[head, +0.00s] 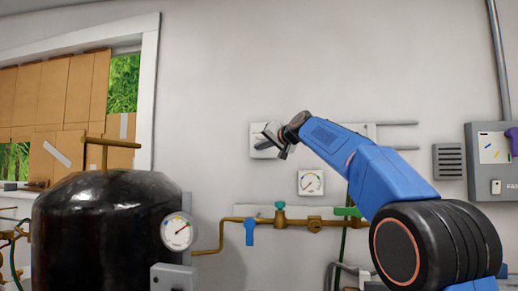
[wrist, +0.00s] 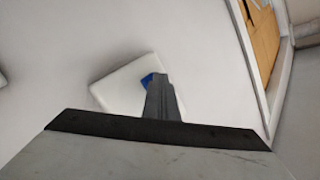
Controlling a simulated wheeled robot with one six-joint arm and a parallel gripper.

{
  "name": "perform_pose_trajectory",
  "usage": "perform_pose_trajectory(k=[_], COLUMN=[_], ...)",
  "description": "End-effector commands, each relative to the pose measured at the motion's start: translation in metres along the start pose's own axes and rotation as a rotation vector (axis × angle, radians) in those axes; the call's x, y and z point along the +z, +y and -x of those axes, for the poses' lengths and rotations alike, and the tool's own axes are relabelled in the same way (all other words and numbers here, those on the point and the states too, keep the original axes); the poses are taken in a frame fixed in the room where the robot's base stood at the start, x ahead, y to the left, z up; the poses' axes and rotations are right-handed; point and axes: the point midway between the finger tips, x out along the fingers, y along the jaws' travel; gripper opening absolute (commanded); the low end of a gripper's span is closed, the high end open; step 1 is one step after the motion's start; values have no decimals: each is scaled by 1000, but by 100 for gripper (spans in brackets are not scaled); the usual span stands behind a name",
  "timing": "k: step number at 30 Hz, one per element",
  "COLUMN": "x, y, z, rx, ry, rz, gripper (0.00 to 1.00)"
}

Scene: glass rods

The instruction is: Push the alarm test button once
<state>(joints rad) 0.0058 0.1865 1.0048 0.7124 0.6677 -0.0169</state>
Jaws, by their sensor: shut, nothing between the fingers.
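A white square plate (wrist: 112,88) is on the wall in the wrist view. A small blue part (wrist: 147,80) on it, possibly the button, is mostly hidden behind my gripper (wrist: 158,80). My gripper is shut and empty, its fingers pointing at the plate and overlapping it in view. In the head view, my gripper (head: 275,143) is in front of a white wall plate (head: 256,153) and covers much of it. I cannot tell whether the fingertips touch the blue part. No label reading alarm test is legible.
A black tank (head: 95,235) with a gauge (head: 179,231) stands at left. Brass piping (head: 235,220) with a blue-handled valve (head: 250,232) runs along the wall below a square gauge (head: 310,182). A grey box (head: 484,170) hangs at right. The wall above is bare.

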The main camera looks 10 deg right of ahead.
Motion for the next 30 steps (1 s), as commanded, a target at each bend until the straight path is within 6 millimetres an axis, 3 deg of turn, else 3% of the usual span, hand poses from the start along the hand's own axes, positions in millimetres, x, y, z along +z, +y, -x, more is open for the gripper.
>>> perform_pose_trajectory(k=[30], x=[9], y=[-9], z=[13], rx=[0], ry=[0], rz=[0], gripper=[0])
